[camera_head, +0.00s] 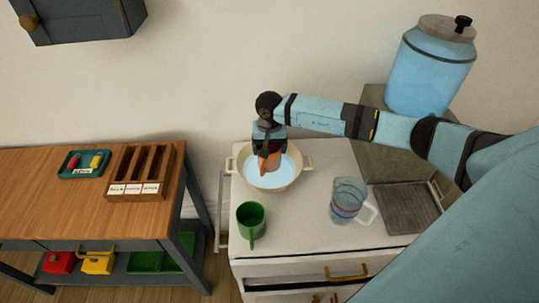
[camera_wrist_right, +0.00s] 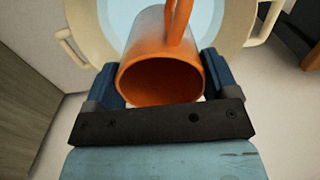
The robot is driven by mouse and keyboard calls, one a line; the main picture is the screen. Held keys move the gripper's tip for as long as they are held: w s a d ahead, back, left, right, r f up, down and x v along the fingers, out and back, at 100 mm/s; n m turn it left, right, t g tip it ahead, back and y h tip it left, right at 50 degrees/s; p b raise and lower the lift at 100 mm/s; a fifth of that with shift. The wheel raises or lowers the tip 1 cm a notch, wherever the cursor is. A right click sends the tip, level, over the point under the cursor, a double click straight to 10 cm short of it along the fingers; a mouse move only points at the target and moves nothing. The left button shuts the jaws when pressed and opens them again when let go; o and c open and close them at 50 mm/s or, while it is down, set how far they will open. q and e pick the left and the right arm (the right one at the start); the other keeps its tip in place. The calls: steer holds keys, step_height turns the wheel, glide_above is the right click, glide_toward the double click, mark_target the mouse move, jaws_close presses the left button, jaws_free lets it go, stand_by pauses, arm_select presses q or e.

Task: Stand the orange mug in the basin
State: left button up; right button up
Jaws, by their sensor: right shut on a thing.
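The orange mug (camera_head: 270,162) is held by my right gripper (camera_head: 268,150) over the cream two-handled basin (camera_head: 240,177). In the right wrist view the orange mug (camera_wrist_right: 160,80) sits between the two blue fingers, its open mouth facing the wrist camera and its handle toward the top of the picture. The basin (camera_wrist_right: 232,45) shows behind it with a light blue inside. The mug's base is hidden, so I cannot tell whether it touches the basin floor. My left gripper is out of view.
A green mug (camera_head: 250,222) stands just in front of the basin. A clear jug (camera_head: 348,200) stands to its right on the white counter (camera_head: 300,225). A blue dispenser (camera_head: 432,70) is at the back right, above a drain tray (camera_head: 408,208). A wooden table (camera_head: 60,205) is at left.

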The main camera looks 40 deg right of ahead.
mark_target(270, 157)
step_height(270, 157, down, 4)
steer(key=shift+f, duration=0.1)
steer(key=shift+f, duration=0.15)
steer(key=o, duration=1.3)
steer(key=shift+r, duration=0.5)
step_height(270, 157, up, 12)
steer(key=shift+f+b, duration=0.25)
steer(key=shift+b, duration=0.55)
